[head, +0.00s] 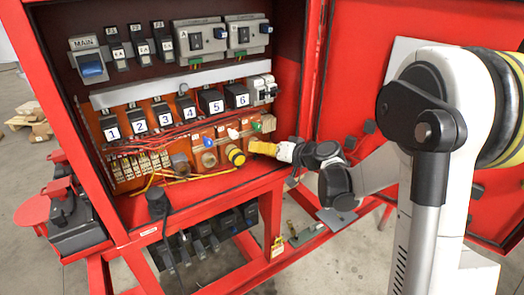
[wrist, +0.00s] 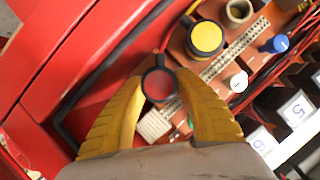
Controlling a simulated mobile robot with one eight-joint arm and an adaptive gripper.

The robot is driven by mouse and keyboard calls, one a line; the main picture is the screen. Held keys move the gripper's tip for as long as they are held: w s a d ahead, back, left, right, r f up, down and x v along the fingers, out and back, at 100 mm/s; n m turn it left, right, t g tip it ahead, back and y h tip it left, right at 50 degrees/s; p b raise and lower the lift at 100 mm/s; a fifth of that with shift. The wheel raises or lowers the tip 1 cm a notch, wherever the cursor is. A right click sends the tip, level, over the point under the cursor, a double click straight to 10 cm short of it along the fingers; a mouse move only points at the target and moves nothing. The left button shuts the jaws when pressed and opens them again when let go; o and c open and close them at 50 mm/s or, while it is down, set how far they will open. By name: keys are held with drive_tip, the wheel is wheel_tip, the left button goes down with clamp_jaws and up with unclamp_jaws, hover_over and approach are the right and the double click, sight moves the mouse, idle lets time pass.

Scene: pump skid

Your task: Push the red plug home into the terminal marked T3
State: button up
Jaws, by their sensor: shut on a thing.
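My gripper (head: 262,147) reaches into the red cabinet from the right, low at the terminal panel. In the wrist view its yellow fingers (wrist: 161,78) are shut on the red plug (wrist: 158,85), a round red face with a dark rim. The plug cannot be made out in the head view, where the fingers hide it. The orange terminal panel (wrist: 178,48) lies beyond the plug. The T3 marking is not readable, and I cannot tell whether the plug touches or sits in a terminal.
A yellow-faced round connector (head: 235,156) sits left of my gripper. Numbered breakers (head: 210,101) and red wires run above. The cabinet's red bottom edge (head: 215,187) lies below.

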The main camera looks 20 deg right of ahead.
drive_tip(key=shift+w, duration=0.1)
drive_tip(key=o, duration=1.2)
drive_tip(key=v, duration=1.2)
drive_tip(key=shift+f, duration=0.1)
drive_tip(key=s+a+f+g+h+b, duration=0.3)
drive_tip(key=s+a, duration=0.4)
drive_tip(key=s, duration=0.3)
drive_tip(key=s+f+h+b, duration=0.1)
drive_tip(key=s, duration=0.3)
drive_tip(key=s+d+f+g+h+b, duration=0.1)
drive_tip(key=s+f+h, duration=0.1)
drive_tip(key=s, duration=0.3)
drive_tip(key=s+d+f+h, duration=0.1)
drive_tip(key=s+f, duration=0.1)
drive_tip(key=s, duration=0.2)
drive_tip(key=shift+s+n+g+b, duration=0.25)
drive_tip(key=shift+n+g+b, duration=0.05)
drive_tip(key=shift+n+b, duration=0.1)
